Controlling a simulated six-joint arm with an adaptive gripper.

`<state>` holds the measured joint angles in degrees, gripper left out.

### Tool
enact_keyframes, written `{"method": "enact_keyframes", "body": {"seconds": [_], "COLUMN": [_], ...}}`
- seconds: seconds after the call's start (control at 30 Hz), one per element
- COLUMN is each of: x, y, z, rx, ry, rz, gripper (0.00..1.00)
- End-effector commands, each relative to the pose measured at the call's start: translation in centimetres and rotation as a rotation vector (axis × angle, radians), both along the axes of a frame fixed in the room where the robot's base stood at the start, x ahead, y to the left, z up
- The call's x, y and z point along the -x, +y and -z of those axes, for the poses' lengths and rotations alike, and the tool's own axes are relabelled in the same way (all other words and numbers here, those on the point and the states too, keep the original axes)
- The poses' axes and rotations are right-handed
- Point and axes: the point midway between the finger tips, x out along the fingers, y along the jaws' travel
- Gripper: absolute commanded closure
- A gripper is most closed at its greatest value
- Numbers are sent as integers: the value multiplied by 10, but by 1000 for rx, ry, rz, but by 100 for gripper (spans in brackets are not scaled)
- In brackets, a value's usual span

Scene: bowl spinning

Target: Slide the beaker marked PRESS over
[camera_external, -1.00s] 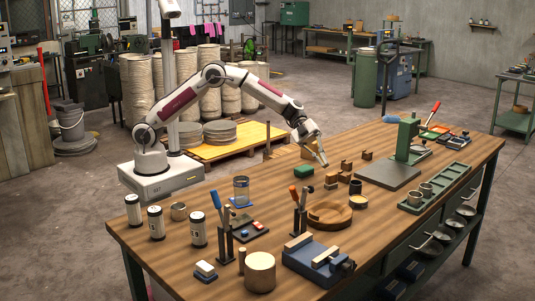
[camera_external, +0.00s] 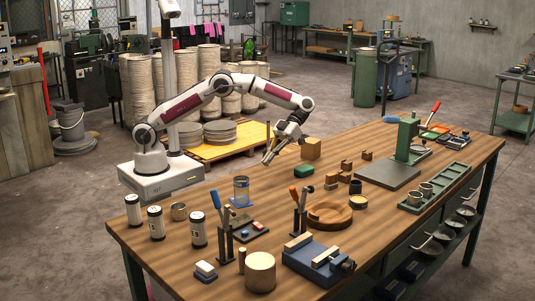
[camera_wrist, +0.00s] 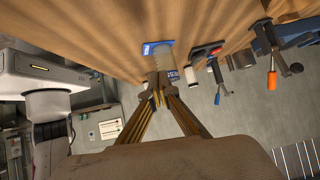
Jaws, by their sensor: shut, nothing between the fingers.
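A clear beaker (camera_external: 241,187) with a bluish band stands upright on a blue pad (camera_external: 236,204) near the table's back left edge. Any marking on it is too small to read. In the wrist view the beaker (camera_wrist: 166,61) and the blue pad (camera_wrist: 151,48) show just beyond my fingertips, which partly cover the beaker. My gripper (camera_external: 267,160) is shut and empty, above the table and apart from the beaker, to its right and higher in the external view. The gripper's fingers (camera_wrist: 158,80) come together in the wrist view.
Lever tools (camera_external: 227,240) stand in front. A green block (camera_external: 304,170) and a wooden cube (camera_external: 311,149) lie to the right. Bare wood lies between beaker and green block.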

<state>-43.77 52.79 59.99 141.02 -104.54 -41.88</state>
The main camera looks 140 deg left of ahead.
Motion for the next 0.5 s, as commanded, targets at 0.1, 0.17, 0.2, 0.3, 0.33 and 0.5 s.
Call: {"method": "enact_keyframes", "body": {"seconds": [0.1,0.17,0.2,0.3,0.33,0.5], "x": [10,13,13,12,12,12], "y": [-5,-7,-7,-7,-7,-7], "z": [-6,-8,-9,-8,-8,-8], "rx": [31,41,43,42,41,41], "ry": [42,57,61,64,64,63], "rz": [17,17,15,11,10,10], "gripper": [100,100,100,100,100,100]}}
